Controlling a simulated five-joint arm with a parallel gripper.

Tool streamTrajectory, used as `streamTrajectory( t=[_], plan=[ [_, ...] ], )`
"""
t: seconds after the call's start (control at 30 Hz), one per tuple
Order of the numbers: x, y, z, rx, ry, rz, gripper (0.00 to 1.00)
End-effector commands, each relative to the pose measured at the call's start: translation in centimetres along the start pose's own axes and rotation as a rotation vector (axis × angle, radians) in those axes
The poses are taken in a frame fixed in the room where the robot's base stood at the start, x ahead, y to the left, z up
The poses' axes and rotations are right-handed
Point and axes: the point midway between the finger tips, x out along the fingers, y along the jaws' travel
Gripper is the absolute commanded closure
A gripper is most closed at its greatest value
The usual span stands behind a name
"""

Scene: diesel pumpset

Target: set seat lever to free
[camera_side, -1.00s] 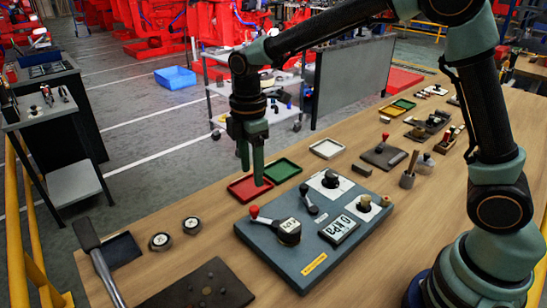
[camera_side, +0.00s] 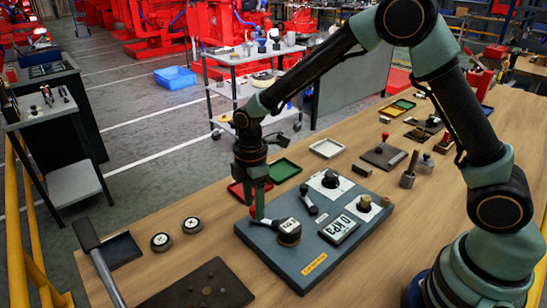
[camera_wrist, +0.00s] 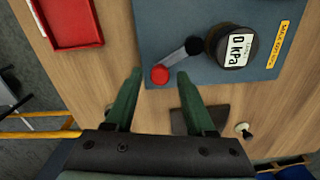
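The lever with a red knob (camera_wrist: 160,75) and a grey arm sits at the edge of the blue-grey panel (camera_side: 262,242). Its arm runs to a black pivot (camera_wrist: 195,46) beside a round gauge (camera_wrist: 232,45) reading 0 kPa. My gripper (camera_wrist: 159,74) is open, with one finger on each side of the red knob and a visible gap to each. In the side view my gripper (camera_side: 258,212) is low over the panel's left corner, and its fingers partly hide the knob. No label for the lever's positions is legible.
A hammer (camera_side: 94,255) and two round dials lie left.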

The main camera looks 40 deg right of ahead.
Motion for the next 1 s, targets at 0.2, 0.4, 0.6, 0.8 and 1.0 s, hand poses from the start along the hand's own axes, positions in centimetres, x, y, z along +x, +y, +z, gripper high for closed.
streamTrajectory(
  t=[0.2,0.4,0.6,0.8,1.0],
  plan=[
    [0.0,0.0,0.0,0.0,0.0,0.0,1.0],
    [-0.1,0.1,0.1,0.014,0.0,0.0,1.0],
    [-0.1,0.3,0.4,0.084,0.0,-0.001,1.0],
    [-0.1,0.7,1.1,0.228,0.0,0.0,1.0],
    [-0.1,1.1,2.1,0.414,0.0,0.0,1.0]
  ],
)
